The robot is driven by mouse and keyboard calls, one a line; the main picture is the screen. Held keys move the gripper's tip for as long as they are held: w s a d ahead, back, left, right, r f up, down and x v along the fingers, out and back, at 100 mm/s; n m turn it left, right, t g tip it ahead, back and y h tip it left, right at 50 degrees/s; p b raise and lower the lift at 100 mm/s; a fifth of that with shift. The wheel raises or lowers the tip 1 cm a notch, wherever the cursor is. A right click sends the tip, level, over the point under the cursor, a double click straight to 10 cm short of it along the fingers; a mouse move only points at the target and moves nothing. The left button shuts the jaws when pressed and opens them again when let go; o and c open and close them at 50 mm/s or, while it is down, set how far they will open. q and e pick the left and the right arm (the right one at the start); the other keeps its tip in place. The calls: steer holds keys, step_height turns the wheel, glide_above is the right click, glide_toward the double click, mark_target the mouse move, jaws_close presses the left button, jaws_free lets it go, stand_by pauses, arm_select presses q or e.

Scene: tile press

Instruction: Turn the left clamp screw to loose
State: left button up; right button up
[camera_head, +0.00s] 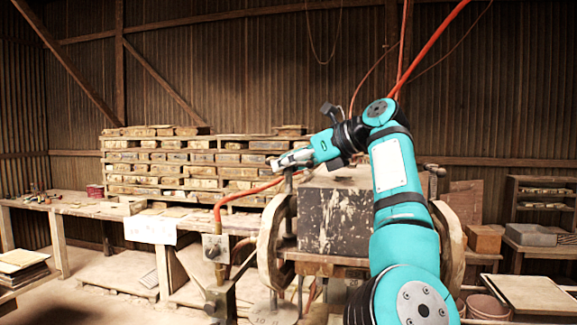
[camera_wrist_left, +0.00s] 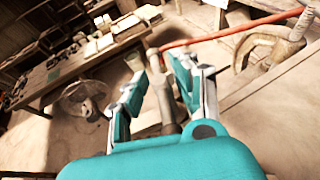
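The left clamp screw (camera_head: 288,185) stands upright at the left side of the press, above a worn curved frame (camera_head: 268,240). My left gripper (camera_head: 283,161) is at the top of this screw, with its arm reaching across in front of the press. In the left wrist view, the grey screw shaft (camera_wrist_left: 164,98) shows between the two teal fingers of the gripper (camera_wrist_left: 163,65). The fingers are apart, with a gap visible beside the shaft. I cannot tell whether either finger touches it. My right gripper is in neither view.
A dark, scuffed block (camera_head: 335,222) sits in the press to the right of the screw. An orange hose (camera_head: 245,192) runs close by on the left. A wooden bench (camera_head: 85,206) and stacked crates (camera_head: 190,165) stand behind. A shelf (camera_head: 540,205) is at the right.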

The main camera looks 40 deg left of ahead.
arm_select(q)
steer(key=shift+o, duration=0.8)
steer(key=shift+f, duration=0.15)
steer(key=v, duration=1.2)
steer(key=shift+a, duration=0.1)
